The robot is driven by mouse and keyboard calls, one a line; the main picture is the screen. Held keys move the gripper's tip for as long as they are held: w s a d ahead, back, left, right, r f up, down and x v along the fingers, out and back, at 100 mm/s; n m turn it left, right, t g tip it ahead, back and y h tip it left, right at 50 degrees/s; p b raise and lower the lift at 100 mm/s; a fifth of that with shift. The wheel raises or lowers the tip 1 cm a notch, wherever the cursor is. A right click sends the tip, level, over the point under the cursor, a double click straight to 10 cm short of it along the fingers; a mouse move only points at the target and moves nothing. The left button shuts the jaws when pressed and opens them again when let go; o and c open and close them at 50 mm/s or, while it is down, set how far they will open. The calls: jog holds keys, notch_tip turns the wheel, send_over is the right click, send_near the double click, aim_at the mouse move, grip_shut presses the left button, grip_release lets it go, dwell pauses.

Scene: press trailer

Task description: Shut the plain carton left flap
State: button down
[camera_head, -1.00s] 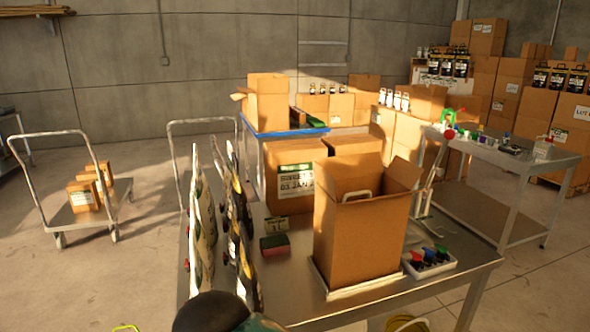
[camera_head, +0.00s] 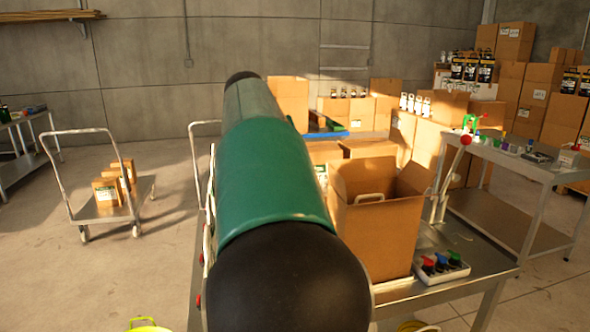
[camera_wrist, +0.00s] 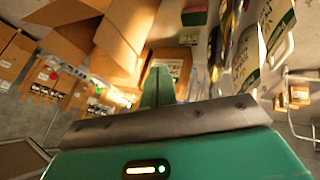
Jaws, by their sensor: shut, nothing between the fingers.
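The plain brown carton (camera_head: 385,235) stands open-topped on the near metal table, right of my arm. A flap stands up at its back (camera_head: 362,172) and another leans outward at its right (camera_head: 415,178). A white handle shows in its opening. My arm hides its left side, and I cannot make out the left flap there. In the wrist view brown cardboard panels (camera_wrist: 122,35) fill the upper left, close to my gripper (camera_wrist: 158,75). My gripper is shut and empty; whether it touches the cardboard is unclear. The head view does not show my gripper.
A white tray with coloured-top items (camera_head: 440,267) sits right of the carton. Printed bags (camera_wrist: 245,55) stand on the other side of my gripper in the wrist view. More cartons stand behind; a trolley (camera_head: 140,200) is at left, with open floor around it.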

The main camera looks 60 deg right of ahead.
jog(key=s+d+r, duration=0.1)
jog(key=s+d, duration=0.1)
jog(key=d, duration=0.2)
send_near(337, 182)
jog(key=shift+w+d+f, duration=1.15)
jog(key=shift+d+f, duration=0.6)
jog(key=shift+f, duration=0.2)
jog(key=shift+s+m+g+h, duration=0.1)
jog(key=shift+m+g+h, duration=0.2)
jog(key=shift+m+g, duration=0.1)
jog(key=shift+d+r, duration=0.1)
